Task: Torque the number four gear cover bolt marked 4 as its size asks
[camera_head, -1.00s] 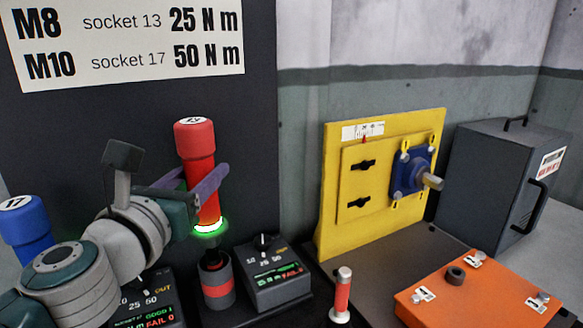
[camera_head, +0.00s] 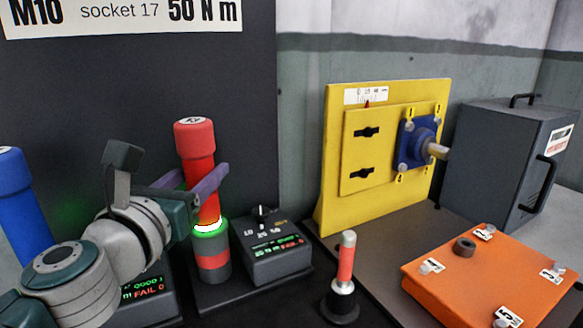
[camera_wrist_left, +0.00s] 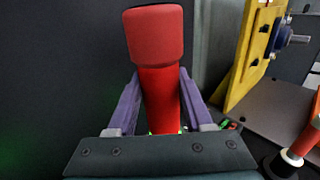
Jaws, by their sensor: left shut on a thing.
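My left gripper (camera_head: 205,190) is shut on the red torque tool (camera_head: 195,155), which stands upright. Its cap was marked 13 in the earlier frame. The left wrist view shows the red tool (camera_wrist_left: 158,75) between the purple fingers. The tool's glowing lower end meets the top of a grey holder with a red band (camera_head: 214,262); I cannot tell whether it is seated. A blue tool (camera_head: 20,205) stands at far left. The orange cover (camera_head: 480,285) at lower right has several bolts with number tags; I cannot tell which is marked 4. The right gripper is out of view.
A dial box with a lit display (camera_head: 270,250) stands right of the holder; another display sits behind my arm. A red-handled post (camera_head: 345,265), yellow panel with blue unit (camera_head: 350,200), and dark cabinet (camera_head: 500,150) stand right. A sign reads M10, socket 17, 50 N m (camera_head: 120,14).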

